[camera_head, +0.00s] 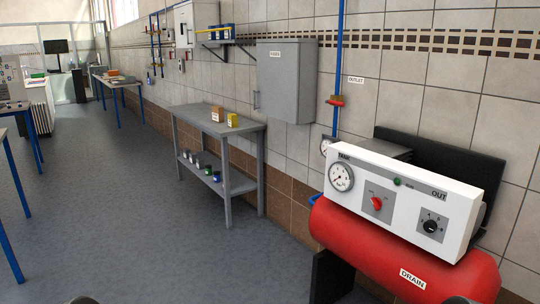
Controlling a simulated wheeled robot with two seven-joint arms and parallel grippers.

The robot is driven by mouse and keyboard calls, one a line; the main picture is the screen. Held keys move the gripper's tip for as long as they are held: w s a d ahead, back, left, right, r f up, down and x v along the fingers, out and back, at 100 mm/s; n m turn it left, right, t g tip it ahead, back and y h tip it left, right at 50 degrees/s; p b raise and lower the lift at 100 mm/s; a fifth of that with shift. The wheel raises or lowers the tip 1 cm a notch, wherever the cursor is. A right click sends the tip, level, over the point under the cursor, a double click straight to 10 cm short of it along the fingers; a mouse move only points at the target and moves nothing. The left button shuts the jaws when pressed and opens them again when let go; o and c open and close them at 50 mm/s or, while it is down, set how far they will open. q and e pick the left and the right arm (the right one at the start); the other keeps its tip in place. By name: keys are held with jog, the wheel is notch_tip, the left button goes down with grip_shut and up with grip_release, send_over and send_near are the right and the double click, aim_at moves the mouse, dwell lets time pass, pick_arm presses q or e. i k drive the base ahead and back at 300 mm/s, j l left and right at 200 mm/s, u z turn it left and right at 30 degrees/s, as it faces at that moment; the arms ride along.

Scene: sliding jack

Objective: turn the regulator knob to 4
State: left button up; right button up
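A black round knob (431,226) with a dial around it sits on the right of the white control panel (460,208), below the label "OUT". I take it to be the regulator knob; its pointer and numbers are too small to read. The panel stands on a red tank (385,250) marked "DRAIN". A pressure gauge (341,177) and a red rotary switch (377,203) sit left of the knob, with a small green light (397,182) above. Neither gripper shows; only two small dark parts, probably of my arms, show at the bottom edge, apart from the knob.
A grey two-level table (229,146) with small boxes and jars stands against the wall, left of the tank. A grey wall cabinet (286,80) hangs above it. A blue pipe (338,60) runs down the wall behind the panel. The floor at left centre is clear.

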aim_at(430, 225)
jog(key=z, duration=1.15)
